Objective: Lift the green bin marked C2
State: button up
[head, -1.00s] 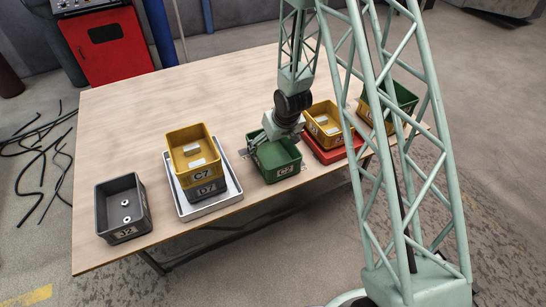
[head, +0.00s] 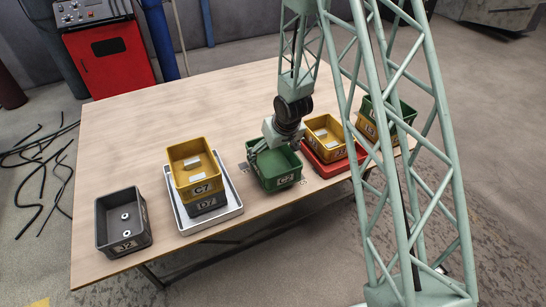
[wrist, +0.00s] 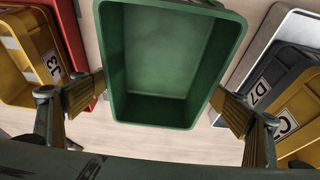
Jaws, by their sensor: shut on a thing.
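The green bin marked C2 (head: 287,181) is near the front edge of the table, upright and empty inside. My gripper (head: 268,146) reaches it from behind and is shut on it. In the wrist view the green bin (wrist: 165,118) fills the middle, with one ridged finger against each side wall. The C2 label is not in the wrist view. I cannot tell whether the bin's underside is clear of the table.
Left of the bin, yellow bin C7 (head: 181,180) sits on dark bin D7 (head: 207,204) in a white tray (head: 230,214). Grey bin J2 (head: 125,246) stands farther left. The back table is clear.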

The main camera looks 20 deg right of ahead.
jog(key=s, duration=0.4)
jog(key=s+r, duration=0.1)
jog(key=s, duration=0.3)
jog(key=s+a, duration=0.1)
jog(key=s, duration=0.4)
jog(key=shift+r+b, duration=0.2)
jog(key=shift+b, duration=0.15)
jog(key=shift+s+a+f+b, duration=0.1)
jog(key=shift+s+b, duration=0.15)
jog(key=shift+b, duration=0.85)
jog(key=shift+s+b, duration=0.2)
jog(key=shift+b, duration=0.75)
jog(key=s+b, duration=0.1)
jog(key=b, duration=0.4)
jog(key=shift+s, duration=0.4)
jog(key=shift+s+r+b, duration=0.1)
jog(key=shift+r+b, duration=0.15)
jog(key=shift+b, duration=0.05)
